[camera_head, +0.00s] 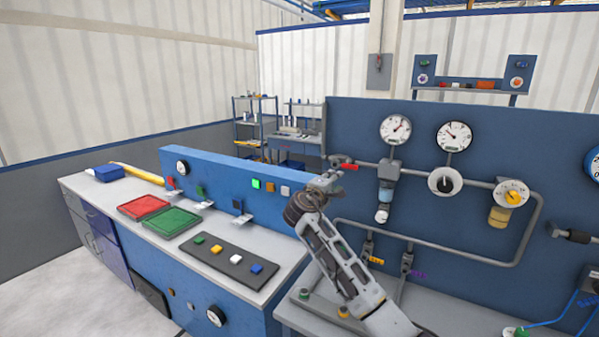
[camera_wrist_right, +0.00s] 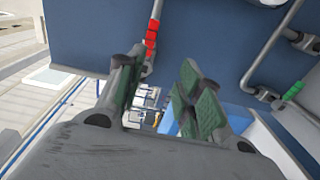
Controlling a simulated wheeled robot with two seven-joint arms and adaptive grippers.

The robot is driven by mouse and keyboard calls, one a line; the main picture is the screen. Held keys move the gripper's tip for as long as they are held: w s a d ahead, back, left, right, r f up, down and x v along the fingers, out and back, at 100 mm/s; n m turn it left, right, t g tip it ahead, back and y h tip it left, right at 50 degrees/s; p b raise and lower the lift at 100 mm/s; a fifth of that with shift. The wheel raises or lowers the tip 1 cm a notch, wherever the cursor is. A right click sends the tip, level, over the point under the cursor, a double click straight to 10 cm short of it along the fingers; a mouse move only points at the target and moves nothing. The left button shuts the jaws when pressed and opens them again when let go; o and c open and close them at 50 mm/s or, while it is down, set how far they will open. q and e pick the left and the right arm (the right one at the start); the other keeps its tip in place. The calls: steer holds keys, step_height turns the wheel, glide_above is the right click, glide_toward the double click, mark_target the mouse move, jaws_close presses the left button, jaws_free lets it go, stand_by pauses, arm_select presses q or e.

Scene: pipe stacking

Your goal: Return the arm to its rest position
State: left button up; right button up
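My right arm (camera_head: 345,270) reaches up from the bottom of the head view, in front of the blue pipe panel (camera_head: 560,160). My right gripper (camera_head: 326,182) is at the panel's left edge, close to the red valve handle (camera_head: 346,166). In the right wrist view the gripper (camera_wrist_right: 160,95) is open, with its two green-padded fingers apart and nothing between them. The red handle (camera_wrist_right: 151,38) on its pipe shows there just beyond the left finger. I cannot tell whether they touch. My left gripper is not in view.
Gauges (camera_head: 395,129) and grey pipes cover the panel. At the left, a workbench (camera_head: 90,187) holds a red tray (camera_head: 143,207), a green tray (camera_head: 171,222) and a dark strip (camera_head: 229,258) with coloured blocks. Open floor (camera_head: 75,290) lies at the lower left.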

steer(key=s+d+f+m+g+y, duration=0.25)
steer(key=s+f, duration=0.65)
steer(key=f, duration=0.5)
steer(key=s+d+f+m+g+y, duration=0.1)
steer(key=s+f+m+g+y, duration=0.15)
steer(key=s+f, duration=0.95)
steer(key=s+d+f+m+g+y, duration=0.1)
steer(key=s+f+m+g+y, duration=0.3)
steer(key=s, duration=1)
steer(key=s+d+f+g+y, duration=0.15)
steer(key=s+f, duration=0.45)
steer(key=s, duration=0.8)
steer(key=s+f+g, duration=0.2)
steer(key=s+f, duration=0.1)
steer(key=f, duration=3)
steer(key=s+d+f, duration=0.1)
steer(key=s+f, duration=0.9)
steer(key=s, duration=0.1)
steer(key=s+d+f+g, duration=0.1)
steer(key=s+d+f, duration=0.1)
steer(key=s+f, duration=0.8)
steer(key=shift+s+d+h, duration=0.3)
steer(key=shift+s+h, duration=0.05)
steer(key=shift+s, duration=0.4)
